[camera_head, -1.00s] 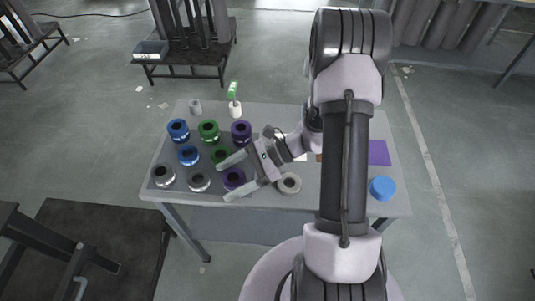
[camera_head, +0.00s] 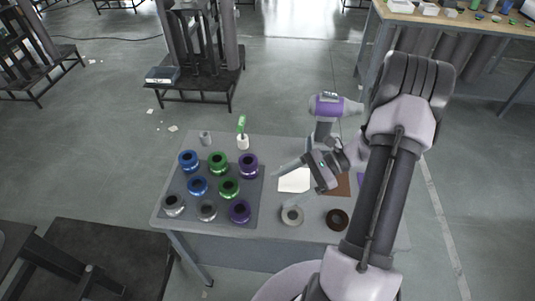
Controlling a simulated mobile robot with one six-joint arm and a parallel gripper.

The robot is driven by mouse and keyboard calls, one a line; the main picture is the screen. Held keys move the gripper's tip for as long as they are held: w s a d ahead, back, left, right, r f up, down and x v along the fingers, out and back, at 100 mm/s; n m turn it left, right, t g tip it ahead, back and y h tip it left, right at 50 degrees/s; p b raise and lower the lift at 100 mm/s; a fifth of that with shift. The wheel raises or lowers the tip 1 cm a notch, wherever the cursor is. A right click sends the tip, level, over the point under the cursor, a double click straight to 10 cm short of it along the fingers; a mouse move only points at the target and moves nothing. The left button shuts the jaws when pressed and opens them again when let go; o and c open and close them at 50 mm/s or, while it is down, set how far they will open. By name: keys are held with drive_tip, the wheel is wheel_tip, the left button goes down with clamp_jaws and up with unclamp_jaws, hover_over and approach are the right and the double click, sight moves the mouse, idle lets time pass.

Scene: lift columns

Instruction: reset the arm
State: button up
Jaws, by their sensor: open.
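My gripper (camera_head: 296,178) is open and empty, above the right half of the grey table (camera_head: 335,238). Its fingers point left and down, near a white sheet (camera_head: 294,181). My arm rises at the right of the view and covers part of the table's right side. The gripper is apart from the rings and touches nothing that I can see.
Blue (camera_head: 189,160), green (camera_head: 217,162), purple (camera_head: 240,211) and silver (camera_head: 174,205) rings stand on a dark mat (camera_head: 251,196) at the left. A grey ring (camera_head: 292,215) and a dark brown ring (camera_head: 337,219) lie at the front. A white pot with a green tag (camera_head: 243,141) stands behind.

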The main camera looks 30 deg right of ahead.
drive_tip(key=shift+r, duration=0.1)
drive_tip(key=s+a+r+n+t+h, duration=0.1)
drive_tip(key=s+a+r+n+h, duration=0.4)
drive_tip(key=a+r+n, duration=0.3)
drive_tip(key=s+a+r+n+t+h, duration=0.1)
drive_tip(key=s+a+r+n+h, duration=0.3)
drive_tip(key=r, duration=0.8)
drive_tip(key=a+n+h, duration=0.2)
drive_tip(key=a+n, duration=0.2)
drive_tip(key=a, duration=0.1)
drive_tip(key=shift+s+r+t, duration=0.3)
drive_tip(key=shift+s+r, duration=0.05)
drive_tip(key=shift+r, duration=0.05)
